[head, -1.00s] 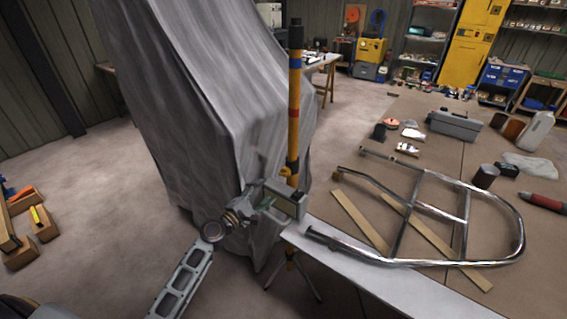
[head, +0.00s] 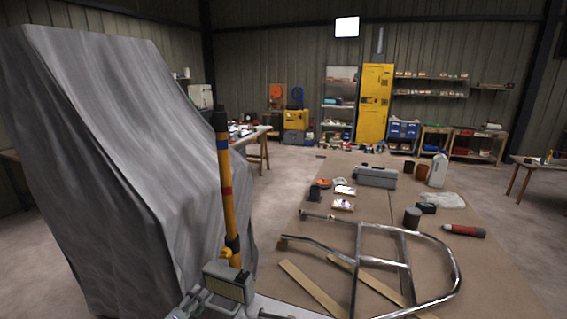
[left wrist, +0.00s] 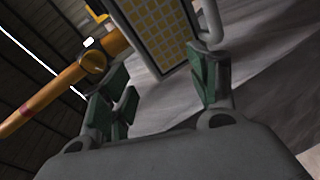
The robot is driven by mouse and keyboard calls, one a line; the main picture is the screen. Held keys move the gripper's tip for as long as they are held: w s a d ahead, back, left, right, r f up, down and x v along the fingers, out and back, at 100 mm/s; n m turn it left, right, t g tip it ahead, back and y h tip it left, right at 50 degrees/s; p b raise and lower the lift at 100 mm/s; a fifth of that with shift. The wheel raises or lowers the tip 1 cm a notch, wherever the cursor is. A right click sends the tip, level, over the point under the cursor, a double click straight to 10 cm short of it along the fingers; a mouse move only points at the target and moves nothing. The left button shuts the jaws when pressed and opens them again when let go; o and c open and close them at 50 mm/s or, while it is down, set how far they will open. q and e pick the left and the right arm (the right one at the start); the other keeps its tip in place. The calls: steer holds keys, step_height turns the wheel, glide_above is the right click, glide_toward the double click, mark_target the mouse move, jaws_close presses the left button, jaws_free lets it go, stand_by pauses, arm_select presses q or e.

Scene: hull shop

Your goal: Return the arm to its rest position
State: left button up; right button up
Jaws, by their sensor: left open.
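My left gripper (head: 192,306) is at the bottom edge of the head view, partly cut off, close to the back of a grey lamp head (head: 232,283). In the left wrist view, its two green-padded fingers (left wrist: 164,90) stand apart with nothing held between them. The lamp's yellow gridded face (left wrist: 158,28) and grey frame show just beyond the fingertips; I cannot tell whether they touch. The lamp sits beside a yellow pole (head: 228,190) with red and blue bands, which also shows in the wrist view (left wrist: 62,85). My right gripper is not in view.
A grey draped cover (head: 120,150) stands tall at left, close behind the pole. Shelves line the back wall.

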arm_select(q)
steer(key=s+a+f+m+g+y, duration=0.1)
steer(key=s+a+f+m+g, duration=0.15)
steer(key=s+f, duration=0.65)
steer(key=s+a+f+m+g+y, duration=0.1)
steer(key=s+f+m+g, duration=0.2)
steer(key=f, duration=1.1)
steer(key=s+a+f+m+g+y, duration=0.15)
steer(key=s+f+m, duration=0.4)
steer(key=f, duration=0.65)
steer(key=s+d+f+m+g, duration=0.1)
steer(key=s+f, duration=0.4)
steer(key=s, duration=0.7)
steer(key=s+d+f+m+g, duration=0.1)
steer(key=s+d+f+g, duration=0.2)
steer(key=s, duration=0.9)
steer(key=s+d+f+m+g, duration=0.1)
steer(key=s+d+f+g, duration=0.2)
steer(key=s+f, duration=0.6)
steer(key=s, duration=0.3)
steer(key=shift+s+d+m, duration=0.25)
steer(key=shift+s+m, duration=0.15)
